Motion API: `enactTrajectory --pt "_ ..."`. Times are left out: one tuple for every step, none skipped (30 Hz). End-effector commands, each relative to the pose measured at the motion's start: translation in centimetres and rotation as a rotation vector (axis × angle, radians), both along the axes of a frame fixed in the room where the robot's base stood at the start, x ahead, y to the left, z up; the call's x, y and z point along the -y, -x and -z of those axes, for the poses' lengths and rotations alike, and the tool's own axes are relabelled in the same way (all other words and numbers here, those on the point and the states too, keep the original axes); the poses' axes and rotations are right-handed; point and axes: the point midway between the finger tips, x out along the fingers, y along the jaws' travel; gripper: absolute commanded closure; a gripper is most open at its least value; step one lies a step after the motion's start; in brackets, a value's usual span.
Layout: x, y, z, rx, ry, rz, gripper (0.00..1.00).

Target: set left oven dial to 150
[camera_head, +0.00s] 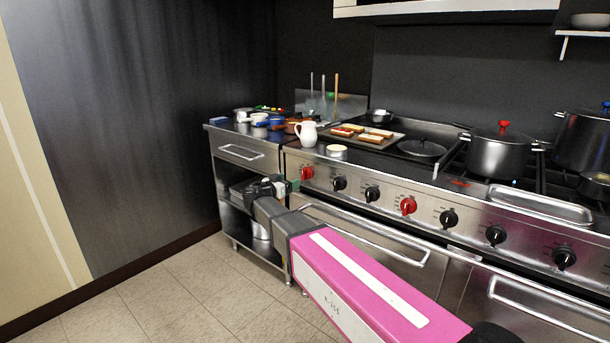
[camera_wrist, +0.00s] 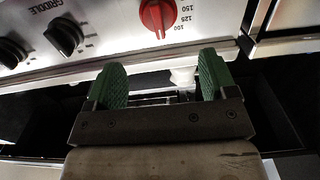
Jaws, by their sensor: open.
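The left oven dial (camera_head: 307,173) is the red knob at the left end of the stove's steel front panel. In the wrist view the red dial (camera_wrist: 158,15) is at the top, partly cut off. The numbers 100, 125 and 150 run up its right side. A pale mark is at the dial's lower edge, below and left of the 100. My gripper (camera_head: 291,186) is just below and left of the dial in the head view.
Black knobs (camera_head: 339,183) sit to the dial's right, and another red dial (camera_head: 408,205) is further along. An oven handle (camera_head: 365,236) juts out below the panel. A white jug (camera_head: 308,134) stands above near the stove's left end. The floor at left (camera_head: 150,297) is clear.

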Motion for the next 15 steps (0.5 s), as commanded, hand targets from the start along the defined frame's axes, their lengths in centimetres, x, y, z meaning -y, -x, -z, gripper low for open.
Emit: enactTrajectory --pt "0.5 -0.7 0.0 -0.001 0.001 0.003 0.22" --pt "0.8 -1.1 0.0 -0.001 0.000 0.003 0.22" --pt "1.2 -1.7 0.0 -0.001 0.000 0.002 0.22" --pt "1.6 -2.1 0.1 -0.001 0.000 0.002 0.22" --pt "1.9 -2.6 0.1 -0.002 0.001 0.003 0.22" --pt "2.4 -3.2 0.1 -0.002 0.001 0.004 0.22" --pt "2.7 -3.6 0.1 -0.002 0.001 0.003 0.22" --pt "3.0 -4.0 0.1 -0.002 0.001 0.002 0.22" --pt "3.5 -4.6 0.1 -0.002 0.001 0.003 0.22" --pt "3.8 -5.0 0.1 -0.003 0.001 0.004 0.22" --pt "4.1 -5.3 0.1 -0.003 0.001 0.003 0.22" --pt "4.4 -5.7 0.1 -0.003 0.001 0.002 0.22" --pt "4.7 -6.1 0.1 -0.003 0.001 0.002 0.22" --pt "4.9 -6.3 0.1 -0.003 0.001 0.002 0.22" --pt "5.2 -6.7 0.1 -0.003 0.001 0.002 0.22"
